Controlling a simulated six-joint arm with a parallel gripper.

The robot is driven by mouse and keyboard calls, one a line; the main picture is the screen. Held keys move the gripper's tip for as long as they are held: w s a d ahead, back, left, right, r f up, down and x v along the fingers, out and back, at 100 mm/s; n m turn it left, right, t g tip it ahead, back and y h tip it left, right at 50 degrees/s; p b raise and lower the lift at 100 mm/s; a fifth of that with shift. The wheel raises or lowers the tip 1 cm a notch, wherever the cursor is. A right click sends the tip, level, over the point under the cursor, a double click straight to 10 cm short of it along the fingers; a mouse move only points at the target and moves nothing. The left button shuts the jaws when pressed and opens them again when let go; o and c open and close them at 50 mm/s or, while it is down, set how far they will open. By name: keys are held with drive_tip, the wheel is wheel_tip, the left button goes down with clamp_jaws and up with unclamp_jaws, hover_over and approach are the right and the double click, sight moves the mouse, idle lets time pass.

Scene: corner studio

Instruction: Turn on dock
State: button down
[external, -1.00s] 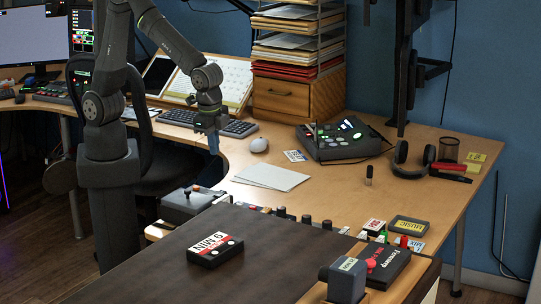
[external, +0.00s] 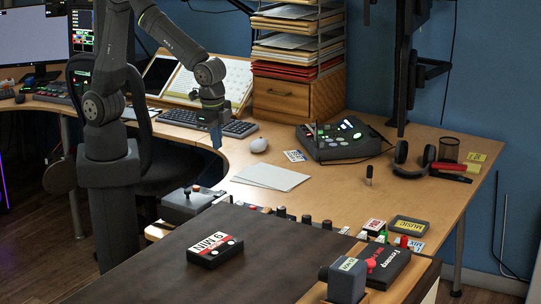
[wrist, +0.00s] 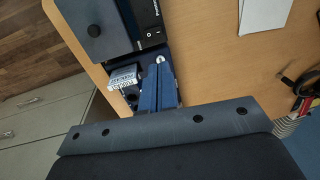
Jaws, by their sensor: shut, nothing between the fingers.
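My gripper (external: 216,138) hangs in the air over the left part of the desk, pointing down. Its blue fingers (wrist: 160,64) are together and empty in the wrist view. Just beyond and left of them is a small light label plate (wrist: 124,77) with dark, upside-down lettering too small to read surely. Beyond the fingertips is a dark box with a black rocker switch (wrist: 155,28). I cannot tell for sure which thing is the dock. A grey-black box with a small knob (external: 190,203) stands at the desk's front left in the external view.
A black box with a white-and-red label (external: 215,250) lies on the dark front surface. A grey labelled box (external: 343,277) and a black box with a red knob (external: 385,266) stand front right. A lit console (external: 340,141), headphones (external: 412,158) and papers (external: 270,176) are farther back.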

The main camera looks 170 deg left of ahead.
sight(222, 191)
drive_tip(key=f, duration=0.9)
drive_tip(key=s+a+f, duration=0.1)
drive_tip(key=f, duration=0.4)
drive_tip(key=shift+s, duration=0.1)
drive_tip(key=shift+a+f, duration=0.1)
drive_tip(key=shift+f, duration=0.05)
drive_tip(key=shift+w+d+r, duration=0.25)
drive_tip(key=shift+w+d, duration=0.3)
wheel_tip(222, 191, up, 14)
drive_tip(key=s+a, duration=0.1)
drive_tip(key=shift+s, duration=0.15)
idle(0.4)
drive_tip(key=shift+a+f, duration=0.1)
drive_tip(key=shift+f, duration=0.1)
